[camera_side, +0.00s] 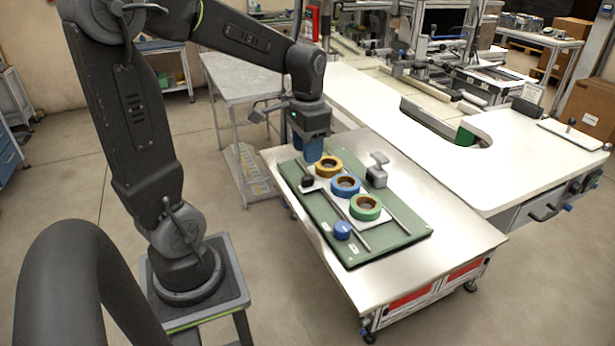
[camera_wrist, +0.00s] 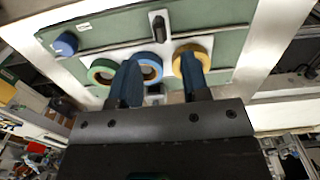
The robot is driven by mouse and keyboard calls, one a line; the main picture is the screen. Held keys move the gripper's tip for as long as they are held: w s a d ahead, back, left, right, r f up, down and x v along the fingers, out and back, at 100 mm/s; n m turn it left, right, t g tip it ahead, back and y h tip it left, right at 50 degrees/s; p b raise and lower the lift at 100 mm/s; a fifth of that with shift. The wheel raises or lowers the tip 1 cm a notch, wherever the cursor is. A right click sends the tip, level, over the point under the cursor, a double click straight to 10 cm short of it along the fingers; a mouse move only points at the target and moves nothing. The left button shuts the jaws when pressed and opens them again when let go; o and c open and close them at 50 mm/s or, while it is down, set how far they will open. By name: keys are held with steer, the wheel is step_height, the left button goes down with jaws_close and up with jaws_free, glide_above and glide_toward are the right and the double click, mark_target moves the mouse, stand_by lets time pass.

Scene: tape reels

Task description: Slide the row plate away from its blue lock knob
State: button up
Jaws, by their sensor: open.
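The white row plate (camera_side: 322,185) lies between two rails on a green board (camera_side: 312,213). It carries a yellow reel (camera_side: 328,167), a blue reel (camera_side: 345,185) and a green reel (camera_side: 366,207). A black grip (camera_side: 307,181) stands on its side tab; the grip also shows in the wrist view (camera_wrist: 159,24). My gripper (camera_wrist: 160,62) is open and empty, above the board near the yellow-reel end. Its blue fingers partly cover the reels in the wrist view.
A grey clamp-like block (camera_side: 377,175) stands on the metal table (camera_side: 430,270) just right of the board. A white curved worktop (camera_side: 400,125) adjoins at the right. The table front beyond the board is clear.

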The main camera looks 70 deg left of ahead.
mark_target(308, 176)
step_height(308, 176, down, 8)
steer(key=shift+r, duration=0.1)
stand_by(0.4)
jaws_close()
stand_by(0.3)
